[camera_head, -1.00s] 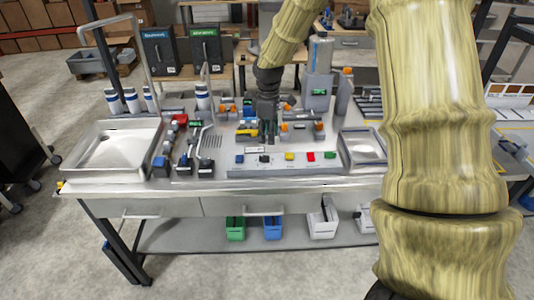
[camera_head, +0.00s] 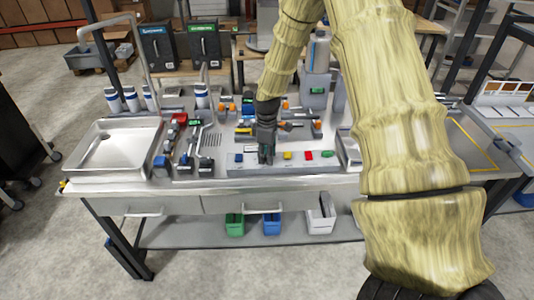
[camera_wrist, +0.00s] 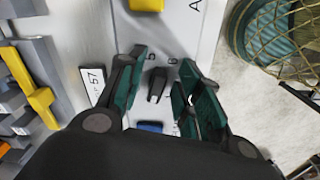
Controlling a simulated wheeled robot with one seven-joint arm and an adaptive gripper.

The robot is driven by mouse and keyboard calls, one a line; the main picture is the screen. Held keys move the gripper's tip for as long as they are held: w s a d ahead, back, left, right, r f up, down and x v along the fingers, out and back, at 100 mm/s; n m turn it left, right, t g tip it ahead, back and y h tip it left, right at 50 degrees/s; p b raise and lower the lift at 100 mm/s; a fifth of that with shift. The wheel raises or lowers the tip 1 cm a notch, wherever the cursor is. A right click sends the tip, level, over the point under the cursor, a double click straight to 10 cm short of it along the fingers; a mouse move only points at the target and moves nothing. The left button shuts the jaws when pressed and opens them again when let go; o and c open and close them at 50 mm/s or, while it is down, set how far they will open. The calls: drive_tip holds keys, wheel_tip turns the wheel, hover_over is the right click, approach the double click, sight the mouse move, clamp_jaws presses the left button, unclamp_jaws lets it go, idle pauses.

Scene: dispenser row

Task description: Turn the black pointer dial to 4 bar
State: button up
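The black pointer dial (camera_wrist: 156,84) sits on the light control panel (camera_wrist: 190,22) in the wrist view, with small printed digits near it. My gripper (camera_wrist: 163,72) is open, with one green-padded finger on either side of the dial. A gap shows between the dial and each finger. In the head view my gripper (camera_head: 266,154) points down over the panel (camera_head: 240,170) and hides the dial. A white label reading 57 (camera_wrist: 96,86) lies left of the fingers in the wrist view.
A blue button (camera_head: 239,157) is left of my gripper; yellow (camera_head: 288,156), red (camera_head: 309,155) and green (camera_head: 327,154) ones are to its right. Valves with orange parts stand behind. A sink (camera_head: 112,150) is at the left and a tray (camera_head: 348,150) at the right.

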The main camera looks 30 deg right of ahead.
clamp_jaws()
idle(0.5)
drive_tip(key=m, duration=0.4)
drive_tip(key=shift+s+a, duration=0.15)
drive_tip(key=shift+a, duration=0.1)
drive_tip(key=m, duration=0.4)
drive_tip(key=shift+a+m+b, duration=0.25)
drive_tip(key=shift+m+b, duration=0.05)
drive_tip(key=shift+b, duration=0.1)
drive_tip(key=m, duration=0.5)
drive_tip(key=shift+a, duration=0.3)
drive_tip(key=m, duration=0.6)
drive_tip(key=shift+w+a, duration=0.25)
drive_tip(key=shift+w, duration=0.1)
